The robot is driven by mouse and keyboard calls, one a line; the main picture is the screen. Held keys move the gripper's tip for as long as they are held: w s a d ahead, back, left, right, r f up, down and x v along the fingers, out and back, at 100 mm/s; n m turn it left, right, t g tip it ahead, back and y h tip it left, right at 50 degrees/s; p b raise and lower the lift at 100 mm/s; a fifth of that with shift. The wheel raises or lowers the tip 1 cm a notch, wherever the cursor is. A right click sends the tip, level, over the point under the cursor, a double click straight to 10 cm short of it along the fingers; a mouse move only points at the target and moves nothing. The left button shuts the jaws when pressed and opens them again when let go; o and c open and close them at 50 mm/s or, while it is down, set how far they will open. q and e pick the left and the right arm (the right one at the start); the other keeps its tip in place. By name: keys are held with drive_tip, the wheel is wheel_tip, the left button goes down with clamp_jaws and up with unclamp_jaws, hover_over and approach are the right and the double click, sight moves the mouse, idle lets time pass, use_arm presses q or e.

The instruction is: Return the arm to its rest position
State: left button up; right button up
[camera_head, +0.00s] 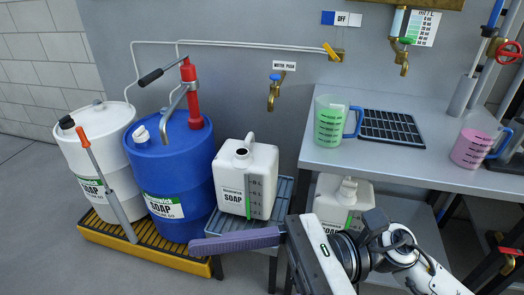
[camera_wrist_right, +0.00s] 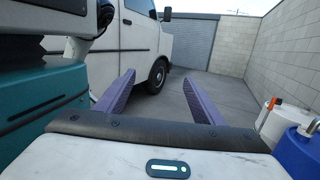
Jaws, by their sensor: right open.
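My right gripper (camera_head: 196,248) reaches in from the lower right in the head view, with its purple fingers pointing left. They appear in front of the lower part of the soap containers and the small stand, and I cannot tell the gap between them. In the right wrist view the two purple fingers of my right gripper (camera_wrist_right: 159,78) are spread wide with nothing between them. My right arm (camera_head: 395,255) is stretched across the lower right of the head view. My left gripper is in neither view.
A blue drum (camera_head: 175,185) and a white drum (camera_head: 88,155) stand on a yellow-edged pallet (camera_head: 165,257). A white soap jug (camera_head: 245,165) sits on a low stand. The bench (camera_head: 400,172) holds a green-filled pitcher (camera_head: 328,125) and a pink-filled pitcher (camera_head: 470,148). A white vehicle (camera_wrist_right: 140,45) is parked beyond the fingers.

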drive_tip(key=w+d+m+t+y, duration=0.3)
drive_tip(key=w+m+t, duration=0.6)
drive_tip(key=m+t, duration=0.65)
drive_tip(key=w+d+f+m+t+h, duration=0.3)
drive_tip(key=d+f+m+h, duration=0.3)
drive_tip(key=m, duration=0.6)
drive_tip(key=w+d+f+m+t+h, duration=0.35)
drive_tip(key=f+m+h, duration=0.35)
drive_tip(key=m, duration=0.5)
drive_tip(key=s+d+f+m+g+h, duration=0.3)
drive_tip(key=s+f+m, duration=0.4)
drive_tip(key=f, duration=0.6)
drive_tip(key=s+d+f+m+g+h, duration=0.3)
drive_tip(key=s+d+f+m+g, duration=0.2)
drive_tip(key=f, duration=0.8)
drive_tip(key=s+m+g, duration=0.1)
drive_tip(key=s+m, duration=0.1)
drive_tip(key=s, duration=0.1)
drive_tip(key=shift+s+d, duration=0.15)
drive_tip(key=shift+s, duration=0.15)
